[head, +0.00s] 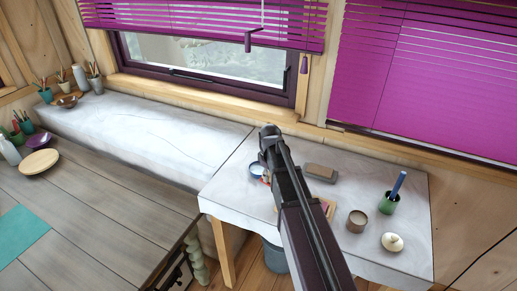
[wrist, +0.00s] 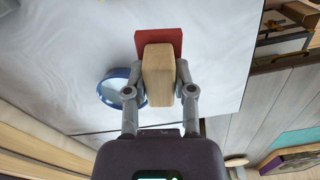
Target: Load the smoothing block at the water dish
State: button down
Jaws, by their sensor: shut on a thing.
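The smoothing block (wrist: 158,75), a pale wooden grip with a red pad, sits between the fingers of my gripper (wrist: 158,84) in the wrist view. The fingers are shut on its wooden part. In the head view my arm hides most of the gripper, and only a small red patch shows beside it. The water dish (head: 257,169) is a small blue-rimmed round dish on the white-covered table. In the wrist view the dish (wrist: 105,95) lies left of the block, partly behind a finger. I cannot tell the block's height above the table.
On the table (head: 229,188) are a grey block (head: 321,172), a brown cup (head: 357,221), a green cup (head: 388,203) with a blue stick, and a white round item (head: 392,242). My arm partly covers a wooden piece. A window and blinds are behind.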

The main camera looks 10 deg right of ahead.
aim_at(260, 169)
jog(key=w+a+r+n+p, duration=0.1)
jog(key=w+r+n+p, duration=0.1)
jog(key=w, duration=0.9)
jog(key=shift+w+r+n+p, duration=0.3)
jog(key=shift+w+r+p, duration=0.1)
jog(key=shift+r, duration=0.25)
jog(key=shift+a+f, duration=0.1)
notch_tip(260, 169, down, 6)
jog(key=b, duration=0.6)
jog(key=shift+f+b, duration=0.45)
jog(key=shift+b, duration=0.1)
dwell(0.9)
jog(key=shift+s, duration=0.1)
dwell(1.2)
notch_tip(260, 169, up, 7)
jog(key=p, duration=0.7)
dwell(0.6)
